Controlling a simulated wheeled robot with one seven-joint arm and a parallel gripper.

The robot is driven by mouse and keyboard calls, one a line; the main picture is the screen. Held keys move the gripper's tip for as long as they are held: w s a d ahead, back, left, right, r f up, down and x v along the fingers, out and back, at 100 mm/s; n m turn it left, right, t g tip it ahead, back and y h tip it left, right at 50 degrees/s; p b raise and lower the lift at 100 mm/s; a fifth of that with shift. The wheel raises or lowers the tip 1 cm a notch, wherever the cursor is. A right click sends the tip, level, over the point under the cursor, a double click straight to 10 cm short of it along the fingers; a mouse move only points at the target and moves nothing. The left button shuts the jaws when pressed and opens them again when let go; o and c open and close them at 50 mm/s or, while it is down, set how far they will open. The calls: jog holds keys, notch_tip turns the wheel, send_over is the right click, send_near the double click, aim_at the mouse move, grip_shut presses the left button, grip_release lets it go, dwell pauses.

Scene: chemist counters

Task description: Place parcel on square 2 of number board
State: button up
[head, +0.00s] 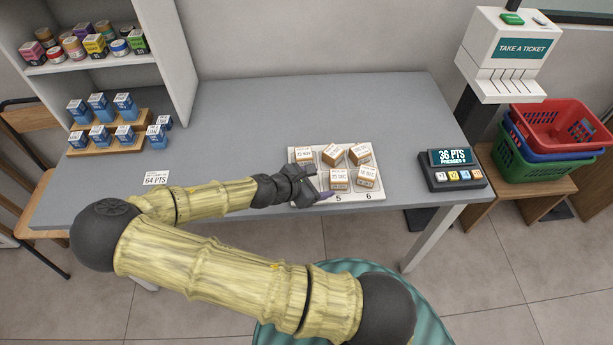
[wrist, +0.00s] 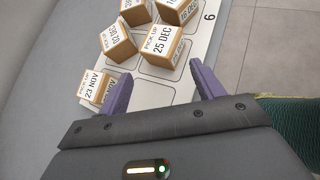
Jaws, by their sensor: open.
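The white number board (head: 296,153) lies near the counter's front edge, with 5 and 6 readable along its near side; the 2 is not readable. Several small brown-and-white dated parcels stand on it: a 23 NOV parcel (wrist: 95,88), a 25 DEC parcel (wrist: 161,45) and others, such as the back middle one (head: 332,154) and the right front one (head: 367,175). I cannot tell which parcel the task means. My gripper (head: 318,188) is low at the board's left front. In the wrist view its purple fingers (wrist: 160,88) are apart and empty, the left one close beside the 23 NOV parcel.
A points device (head: 453,170) reading 36 PTS stands at the counter's right. Blue boxes on wooden steps (head: 105,148) and a 64 PTS card (head: 156,178) are at the left. The counter behind the board (head: 300,105) is clear. Baskets (head: 545,135) stand off to the right.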

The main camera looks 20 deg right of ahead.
jog(key=s+m+g+y, duration=0.1)
jog(key=s+f+m+g+y, duration=0.1)
jog(key=s+m, duration=0.1)
jog(key=s+f+m+y, duration=0.1)
jog(key=m, duration=0.1)
jog(key=shift+s+a+g, duration=0.25)
jog(key=shift+a+g, duration=0.15)
jog(key=s+a+r+m+t+y, duration=0.1)
jog(key=s+a+r+m+y, duration=0.1)
jog(key=r+m, duration=0.5)
jog(key=s+a+r+m+t+y, duration=0.1)
jog(key=r+m+y, duration=0.4)
jog(key=r, duration=0.5)
jog(key=s+a+m, duration=0.1)
jog(key=a+m, duration=0.1)
jog(key=shift+s+a+m, duration=0.15)
jog(key=shift+a+m, duration=0.1)
jog(key=shift+m, duration=0.15)
jog(key=shift+c, duration=0.2)
